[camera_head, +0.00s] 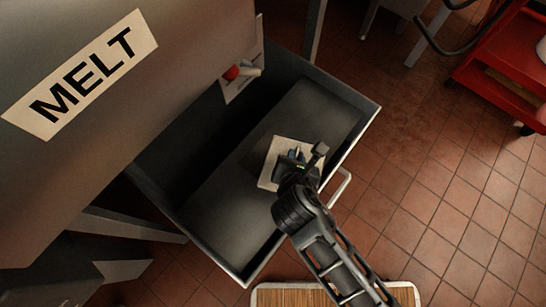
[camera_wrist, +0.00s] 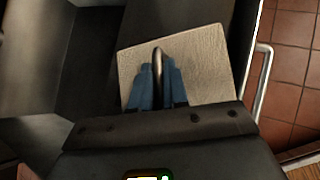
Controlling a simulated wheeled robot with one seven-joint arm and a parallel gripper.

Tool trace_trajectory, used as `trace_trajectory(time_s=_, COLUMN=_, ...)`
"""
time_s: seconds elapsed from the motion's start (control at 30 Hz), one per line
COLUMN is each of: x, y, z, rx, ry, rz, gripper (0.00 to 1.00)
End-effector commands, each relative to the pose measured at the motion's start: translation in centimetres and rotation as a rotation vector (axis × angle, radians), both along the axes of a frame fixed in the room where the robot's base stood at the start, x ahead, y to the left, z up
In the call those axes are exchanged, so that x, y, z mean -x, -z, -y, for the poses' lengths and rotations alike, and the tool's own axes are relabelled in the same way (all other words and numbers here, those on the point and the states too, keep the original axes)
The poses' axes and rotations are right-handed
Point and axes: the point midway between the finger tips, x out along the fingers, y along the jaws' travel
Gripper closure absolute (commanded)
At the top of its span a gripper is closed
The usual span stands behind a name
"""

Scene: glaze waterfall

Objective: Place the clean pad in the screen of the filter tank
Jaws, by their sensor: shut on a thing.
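The clean pad (camera_head: 268,170), a pale square sheet, is over the grey inside of the open filter tank (camera_head: 234,277), toward its right side. In the wrist view the pad (camera_wrist: 208,62) lies just beyond my fingers, slightly turned. My gripper (camera_head: 297,154) is over the pad; its blue fingers (camera_wrist: 157,82) are closed around a dark metal grip (camera_wrist: 158,58) that stands up in front of the pad. The grip's join to the pad is hidden. I cannot tell whether the pad touches the surface below. The screen cannot be clearly told from the tank's grey interior.
A big cabinet labelled MELT (camera_head: 150,110) overhangs the tank's left side. A pale handle (camera_head: 340,187) is on the tank's right side. A red cart (camera_head: 500,65) stands upper right on open tiled floor. A wooden slatted board (camera_head: 290,298) lies below.

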Motion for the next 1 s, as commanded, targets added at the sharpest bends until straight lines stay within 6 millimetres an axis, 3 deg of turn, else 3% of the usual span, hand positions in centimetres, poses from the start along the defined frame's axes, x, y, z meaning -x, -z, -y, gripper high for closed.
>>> trace_trajectory(time_s=0.13, x=-1.7, y=2.3, z=-2.8, rx=-0.001, ry=-0.002, rz=0.003, gripper=1.00)
trace_trajectory(time_s=0.33, x=-3.2, y=3.8, z=-5.3, rx=0.000, ry=-0.003, rz=0.001, gripper=1.00)
trace_trajectory(time_s=0.57, x=-3.5, y=4.9, z=-5.8, rx=0.001, ry=0.000, rz=0.001, gripper=1.00)
trace_trajectory(time_s=0.8, x=-3.5, y=8.1, z=-5.9, rx=0.000, ry=-0.001, rz=0.000, gripper=1.00)
trace_trajectory(time_s=1.0, x=-3.5, y=8.0, z=-5.8, rx=0.000, ry=0.000, rz=0.001, gripper=1.00)
